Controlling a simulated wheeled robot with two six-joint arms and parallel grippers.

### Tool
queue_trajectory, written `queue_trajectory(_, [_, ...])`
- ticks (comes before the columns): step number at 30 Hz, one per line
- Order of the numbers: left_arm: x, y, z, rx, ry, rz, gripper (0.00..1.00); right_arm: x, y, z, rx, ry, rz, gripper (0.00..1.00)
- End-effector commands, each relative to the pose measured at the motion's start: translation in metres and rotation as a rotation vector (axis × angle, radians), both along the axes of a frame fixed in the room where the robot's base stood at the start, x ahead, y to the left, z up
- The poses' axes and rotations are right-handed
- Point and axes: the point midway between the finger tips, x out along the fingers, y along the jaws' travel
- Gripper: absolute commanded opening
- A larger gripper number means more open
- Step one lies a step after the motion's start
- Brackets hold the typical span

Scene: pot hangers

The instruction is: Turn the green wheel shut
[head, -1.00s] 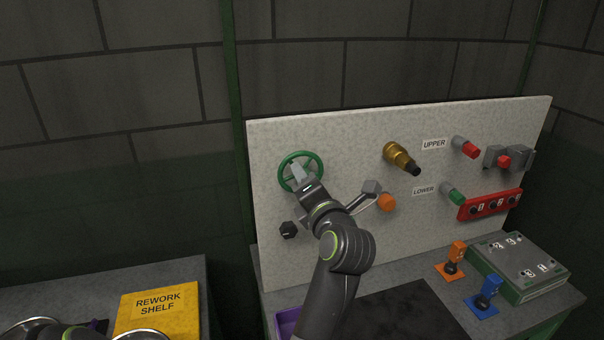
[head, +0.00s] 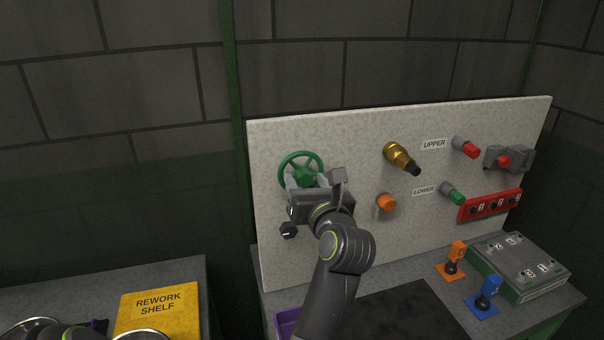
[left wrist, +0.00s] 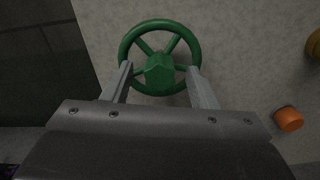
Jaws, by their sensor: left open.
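The green wheel (head: 301,158) is mounted at the left of the upright speckled panel. It has spokes and a thick central hub, and its lower part is partly hidden by my gripper in the head view. My left gripper (head: 305,183) is in front of the lower part of the wheel. In the left wrist view the wheel (left wrist: 160,24) fills the top middle, and the open fingers of my left gripper (left wrist: 160,85) stand on either side of its hub near the lower rim. I cannot tell whether the fingers touch the rim. My right gripper is not in view.
An orange knob (head: 387,202), a black knob (head: 289,230) and a brass fitting (head: 398,154) stick out of the panel near the wheel. Red and green fittings sit further right. Orange (head: 456,253) and blue (head: 489,288) levers stand on the bench below.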

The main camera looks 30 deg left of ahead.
Motion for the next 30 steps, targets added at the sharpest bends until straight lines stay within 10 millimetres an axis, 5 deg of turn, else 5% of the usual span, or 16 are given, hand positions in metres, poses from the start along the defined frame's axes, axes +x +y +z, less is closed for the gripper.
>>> queue_trajectory(18, [0.0000, 0.0000, 0.0000, -0.426, -0.504, 0.000, 0.53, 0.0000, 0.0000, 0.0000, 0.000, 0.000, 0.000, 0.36])
queue_trajectory(27, [0.0000, 0.0000, 0.0000, -0.457, -0.541, 0.000, 0.53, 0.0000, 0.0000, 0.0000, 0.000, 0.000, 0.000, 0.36])
queue_trajectory(30, [0.0000, 0.0000, 0.0000, -0.456, -0.540, 0.000, 0.41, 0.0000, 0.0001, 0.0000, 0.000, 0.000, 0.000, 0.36])
